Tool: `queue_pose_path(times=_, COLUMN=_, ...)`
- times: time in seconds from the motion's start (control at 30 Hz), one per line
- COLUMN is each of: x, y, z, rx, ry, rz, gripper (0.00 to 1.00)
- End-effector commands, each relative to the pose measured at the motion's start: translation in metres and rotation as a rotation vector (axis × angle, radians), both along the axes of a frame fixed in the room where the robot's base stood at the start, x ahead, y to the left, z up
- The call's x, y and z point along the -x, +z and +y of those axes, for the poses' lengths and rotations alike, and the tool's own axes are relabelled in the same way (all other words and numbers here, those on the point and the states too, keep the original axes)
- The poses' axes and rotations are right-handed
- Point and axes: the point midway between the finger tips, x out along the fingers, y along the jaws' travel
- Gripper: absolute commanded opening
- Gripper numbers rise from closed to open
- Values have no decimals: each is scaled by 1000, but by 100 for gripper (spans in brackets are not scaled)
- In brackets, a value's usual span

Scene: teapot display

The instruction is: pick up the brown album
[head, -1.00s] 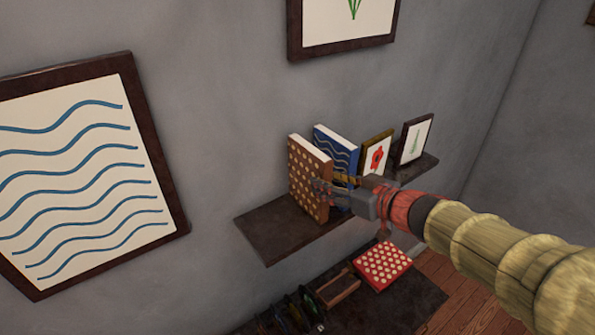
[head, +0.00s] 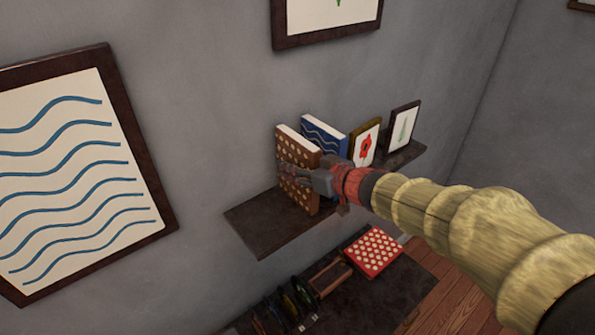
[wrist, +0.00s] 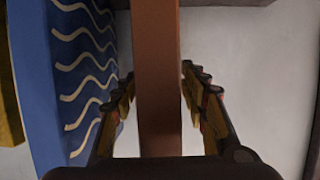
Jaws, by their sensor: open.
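The brown album (head: 291,147), with pale dots on its cover, stands upright on the dark wall shelf (head: 262,224). In the wrist view its brown spine (wrist: 156,70) runs down the middle, between the two fingers. My gripper (head: 290,172) is at the album in the head view and covers part of its cover. In the wrist view my gripper (wrist: 158,90) is open, with one finger on each side of the spine and a visible gap on each side. The album's lower end is hidden behind the gripper base there.
A blue album with wavy lines (head: 322,135) stands close beside the brown one; it also shows at left in the wrist view (wrist: 60,70). Two small framed pictures, a red one (head: 365,145) and a green one (head: 404,125), stand further right. A red dotted album (head: 373,252) lies below.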

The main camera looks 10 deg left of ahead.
Motion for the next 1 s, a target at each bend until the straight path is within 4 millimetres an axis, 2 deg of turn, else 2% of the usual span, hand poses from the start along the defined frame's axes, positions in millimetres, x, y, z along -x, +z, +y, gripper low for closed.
queue_pose_path(times=0.1, x=0, y=0, z=0, rx=0, ry=0, rz=0, gripper=44)
queue_pose_path(times=0.87, x=0, y=0, z=-1, rx=0, ry=0, rz=0, gripper=1)
queue_pose_path(times=1.0, x=0, y=0, z=-1, rx=0, ry=-1, rz=0, gripper=0)
